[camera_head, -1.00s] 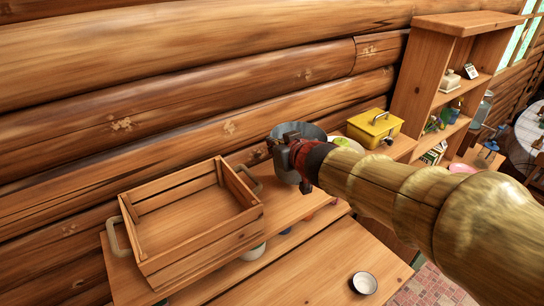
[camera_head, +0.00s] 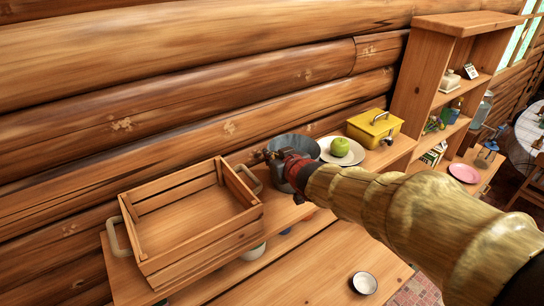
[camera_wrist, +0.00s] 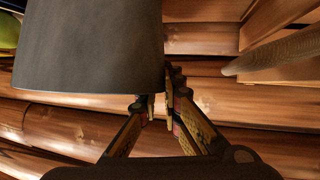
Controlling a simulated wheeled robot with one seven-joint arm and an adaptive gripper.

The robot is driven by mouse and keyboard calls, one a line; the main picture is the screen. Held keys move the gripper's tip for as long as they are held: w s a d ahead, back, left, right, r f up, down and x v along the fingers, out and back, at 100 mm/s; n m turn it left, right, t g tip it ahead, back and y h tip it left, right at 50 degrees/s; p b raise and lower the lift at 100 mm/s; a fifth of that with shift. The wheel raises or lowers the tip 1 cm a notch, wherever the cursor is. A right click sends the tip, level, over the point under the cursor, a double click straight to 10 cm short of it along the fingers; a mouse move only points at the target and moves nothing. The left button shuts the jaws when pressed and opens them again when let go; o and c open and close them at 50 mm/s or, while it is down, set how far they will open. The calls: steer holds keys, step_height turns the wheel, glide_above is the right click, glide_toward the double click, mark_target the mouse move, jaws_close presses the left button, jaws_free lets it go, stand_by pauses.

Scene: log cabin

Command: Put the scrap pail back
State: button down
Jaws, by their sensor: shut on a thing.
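The grey metal scrap pail (camera_head: 293,144) is at the back of the wooden counter, between the crate and the white plate. My gripper (camera_head: 273,158) is at the pail's near left side, shut on its rim. In the wrist view the pail (camera_wrist: 88,48) fills the upper left and my fingertips (camera_wrist: 158,103) meet at its edge. My arm and gripper hide the pail's lower part, so I cannot tell whether its base touches the counter.
A white plate (camera_head: 327,157) with a green apple (camera_head: 340,147) and a yellow box (camera_head: 361,131) stand to the right. A small white bowl (camera_head: 365,283) is on the lower front surface.

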steer(key=c, duration=2)
jaws_free()
steer(key=shift+f, duration=0.1)
steer(key=shift+s+r, duration=0.15)
steer(key=shift+r, duration=0.05)
steer(key=v, duration=1.1)
steer(key=shift+s+d, duration=0.25)
steer(key=shift+s, duration=0.05)
